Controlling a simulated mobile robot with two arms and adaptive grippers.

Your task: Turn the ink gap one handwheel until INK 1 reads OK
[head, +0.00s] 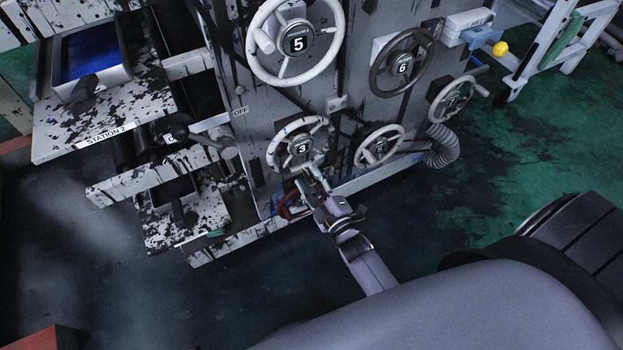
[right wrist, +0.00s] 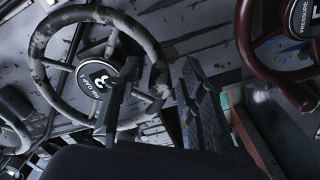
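The handwheel marked 3 (head: 303,148) is pale, spotted with black, and sits low on the machine panel in the head view. My right gripper (head: 312,183) is at the wheel's lower edge. In the right wrist view its two dark fingers (right wrist: 155,80) stand apart, with the wheel's right rim showing between them. I cannot tell whether they touch the rim. No INK 1 readout is legible. My left gripper is not in view.
A dark red wheel (right wrist: 262,60) is close on the right in the right wrist view. Wheel 5 (head: 298,44) is above; wheel 6 (head: 403,68) and wheel 4 (head: 380,148) are to the right. The STATION 2 shelf (head: 100,130) juts out left.

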